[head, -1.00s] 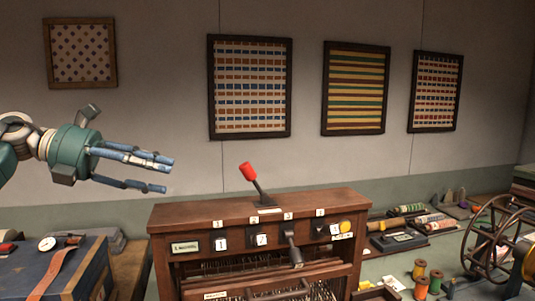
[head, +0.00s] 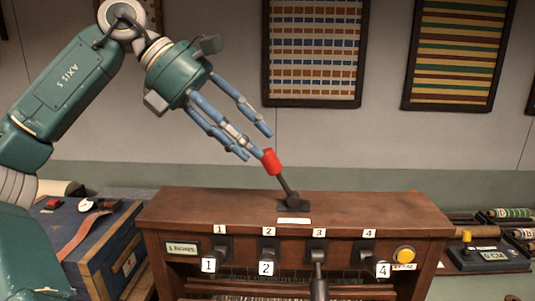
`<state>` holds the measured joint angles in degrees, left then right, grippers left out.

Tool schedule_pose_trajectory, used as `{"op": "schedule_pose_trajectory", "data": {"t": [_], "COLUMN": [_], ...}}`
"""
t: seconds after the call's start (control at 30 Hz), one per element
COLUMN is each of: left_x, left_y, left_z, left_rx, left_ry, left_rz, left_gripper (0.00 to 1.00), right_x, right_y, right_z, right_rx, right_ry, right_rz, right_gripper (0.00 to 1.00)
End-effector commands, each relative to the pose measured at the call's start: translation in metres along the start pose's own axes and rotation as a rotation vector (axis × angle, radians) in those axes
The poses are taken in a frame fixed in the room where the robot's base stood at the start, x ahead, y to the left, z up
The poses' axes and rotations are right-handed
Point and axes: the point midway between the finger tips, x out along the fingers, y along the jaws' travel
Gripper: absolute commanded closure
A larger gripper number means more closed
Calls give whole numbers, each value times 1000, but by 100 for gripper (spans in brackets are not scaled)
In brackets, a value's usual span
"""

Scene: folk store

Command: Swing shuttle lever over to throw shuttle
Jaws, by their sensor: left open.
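The lever (head: 289,189) stands on top of a dark wooden loom cabinet (head: 365,207) and has a red knob (head: 271,162). It tilts up to the left from its dark base. My left gripper (head: 258,143) is open, with blue fingers pointing down and right. Its fingertips are just above and left of the red knob; I cannot tell whether they touch it. My right gripper is not in view.
The cabinet front has numbered small levers (head: 266,252) and a yellow button (head: 404,254). A blue case (head: 90,235) with a gauge is at left. A black device (head: 488,257) and spools are at right. Framed textiles (head: 313,50) hang on the wall behind.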

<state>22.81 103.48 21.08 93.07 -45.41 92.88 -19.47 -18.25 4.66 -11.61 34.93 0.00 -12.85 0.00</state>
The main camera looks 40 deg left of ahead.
Motion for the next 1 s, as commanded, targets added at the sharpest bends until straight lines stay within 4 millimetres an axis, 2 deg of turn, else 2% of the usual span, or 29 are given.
{"op": "schedule_pose_trajectory", "data": {"t": [0.1,0.3,0.47,0.63,0.83,1.0], "left_x": [20,40,43,43,43,42], "left_y": [-1,0,0,0,0,-1], "left_z": [0,0,0,0,0,1], "left_rx": [1,-1,-1,-1,0,0], "left_ry": [1,0,-1,-1,-1,-2], "left_rz": [-4,-2,-1,-1,-2,-1], "left_gripper": [58,58,58,58,98,100], "right_x": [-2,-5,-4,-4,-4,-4], "right_y": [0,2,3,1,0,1], "right_z": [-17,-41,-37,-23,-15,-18], "right_rx": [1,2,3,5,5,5], "right_ry": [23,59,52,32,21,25], "right_rz": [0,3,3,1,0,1], "right_gripper": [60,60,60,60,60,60]}}
